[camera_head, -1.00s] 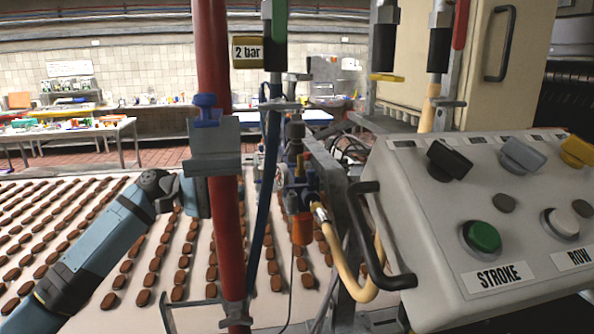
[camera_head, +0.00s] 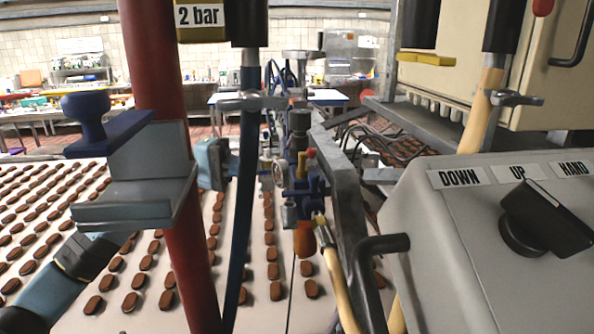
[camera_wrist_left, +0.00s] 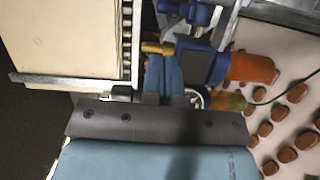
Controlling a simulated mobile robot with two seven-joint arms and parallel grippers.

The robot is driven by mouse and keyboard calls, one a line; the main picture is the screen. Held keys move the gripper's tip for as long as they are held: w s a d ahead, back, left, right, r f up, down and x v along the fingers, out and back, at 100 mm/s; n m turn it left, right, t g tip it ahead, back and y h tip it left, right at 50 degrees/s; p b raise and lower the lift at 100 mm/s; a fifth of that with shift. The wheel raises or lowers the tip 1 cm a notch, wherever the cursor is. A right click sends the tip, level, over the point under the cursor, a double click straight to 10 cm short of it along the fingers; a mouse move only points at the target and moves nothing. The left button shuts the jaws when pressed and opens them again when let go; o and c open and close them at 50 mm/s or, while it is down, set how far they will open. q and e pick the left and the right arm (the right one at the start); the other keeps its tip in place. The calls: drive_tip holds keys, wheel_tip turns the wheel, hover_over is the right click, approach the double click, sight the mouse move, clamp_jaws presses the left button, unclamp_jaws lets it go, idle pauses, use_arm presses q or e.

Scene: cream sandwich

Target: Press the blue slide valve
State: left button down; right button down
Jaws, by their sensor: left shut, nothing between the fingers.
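A blue-bodied valve assembly (camera_head: 296,188) with brass fittings and an orange-brown lower part stands beyond the red pole. In the left wrist view, blue fittings (camera_wrist_left: 205,62) and the orange part (camera_wrist_left: 252,68) are just beyond my left gripper, to the right. A separate blue knob (camera_head: 88,108) sits above a grey bracket on the pole; I cannot tell which blue part is the slide valve. My left gripper (camera_head: 222,162) is shut and empty, left of the valve assembly and partly hidden by pole and blue hose. Contact cannot be told. My right gripper is out of view.
The red pole (camera_head: 165,150), grey bracket (camera_head: 140,190) and blue hose (camera_head: 240,190) stand in front of my left arm. A grey control box (camera_head: 450,270) with a black handle is at right. Rows of brown biscuits (camera_head: 120,265) lie on the pale belt below.

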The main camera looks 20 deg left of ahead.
sight(297, 173)
use_arm(q)
drive_tip(key=d+p, duration=0.1)
drive_tip(key=d, duration=0.2)
drive_tip(key=d+p, duration=0.1)
drive_tip(key=d, duration=0.2)
drive_tip(key=w+d+p, duration=0.1)
drive_tip(key=d, duration=0.2)
drive_tip(key=shift+w+d+f, duration=0.1)
drive_tip(key=shift+d+f, duration=0.1)
drive_tip(key=shift+d, duration=0.3)
